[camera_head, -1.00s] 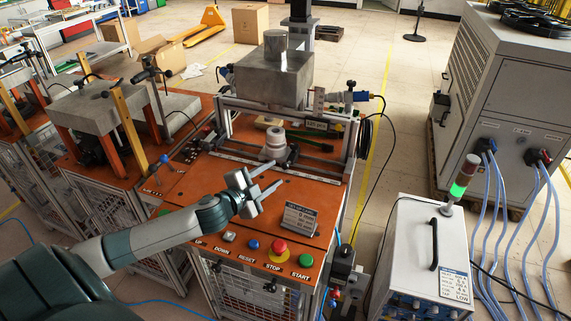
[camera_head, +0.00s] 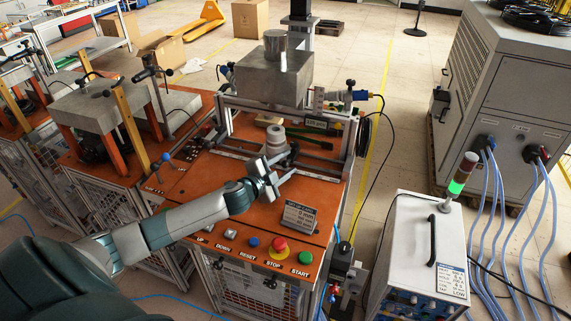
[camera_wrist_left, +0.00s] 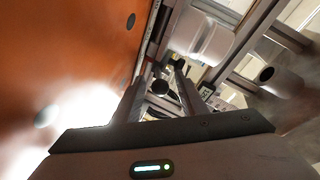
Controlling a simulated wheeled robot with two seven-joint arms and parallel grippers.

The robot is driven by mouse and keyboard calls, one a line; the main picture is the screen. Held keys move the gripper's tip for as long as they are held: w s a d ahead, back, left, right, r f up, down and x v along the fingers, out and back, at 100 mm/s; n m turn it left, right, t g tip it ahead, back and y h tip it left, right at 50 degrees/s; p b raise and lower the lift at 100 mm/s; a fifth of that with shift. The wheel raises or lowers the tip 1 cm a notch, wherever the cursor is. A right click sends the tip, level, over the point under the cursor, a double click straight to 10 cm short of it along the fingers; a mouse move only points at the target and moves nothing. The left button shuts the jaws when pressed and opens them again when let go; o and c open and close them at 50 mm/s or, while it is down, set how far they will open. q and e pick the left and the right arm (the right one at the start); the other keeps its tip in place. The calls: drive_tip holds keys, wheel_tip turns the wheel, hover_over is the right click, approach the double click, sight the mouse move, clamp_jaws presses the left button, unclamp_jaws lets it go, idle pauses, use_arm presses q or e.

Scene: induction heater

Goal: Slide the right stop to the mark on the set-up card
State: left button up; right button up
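The set-up card (camera_head: 299,217) is a small tilted plate at the right of the orange bench top; its values are too small to read. A dark stop with a knob appears by the rail right of the pale stepped cylinder (camera_head: 275,138), partly hidden by my gripper in the head view. My left gripper (camera_head: 289,163) is open, with its fingers pointing at this area. In the left wrist view, a round dark knob (camera_wrist_left: 160,87) shows between the open fingers, and the pale cylinder (camera_wrist_left: 200,38) is beyond them. I cannot tell if the fingers touch the knob. My right gripper is out of view.
A grey metal block (camera_head: 272,77) hangs above the rail frame. Red stop (camera_head: 279,246), green start (camera_head: 305,258) and blue reset (camera_head: 253,243) buttons line the front edge. A white power unit (camera_head: 412,250) stands at the right.

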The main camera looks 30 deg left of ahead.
use_arm(q)
clamp_jaws()
drive_tip(key=shift+w+d+p, duration=0.2)
drive_tip(key=shift+d, duration=0.6)
drive_tip(key=shift+w+d+p, duration=0.15)
drive_tip(key=shift+d+p, duration=0.05)
drive_tip(key=shift+d, duration=0.55)
drive_tip(key=shift+w+d, duration=0.1)
drive_tip(key=shift+d, duration=0.15)
drive_tip(key=shift+c, duration=1.4)
unclamp_jaws()
drive_tip(key=shift+o, duration=1.4)
drive_tip(key=shift+a, duration=0.25)
drive_tip(key=shift+s+d, duration=0.1)
drive_tip(key=shift+s, duration=0.1)
drive_tip(key=shift+s+r, duration=0.1)
drive_tip(key=shift+s, duration=0.5)
drive_tip(key=b+v, duration=0.4)
drive_tip(key=v, duration=1)
drive_tip(key=shift+s, duration=0.2)
drive_tip(key=shift+s+a+r, duration=0.2)
drive_tip(key=shift+s+r, duration=0.15)
drive_tip(key=shift+s, duration=0.4)
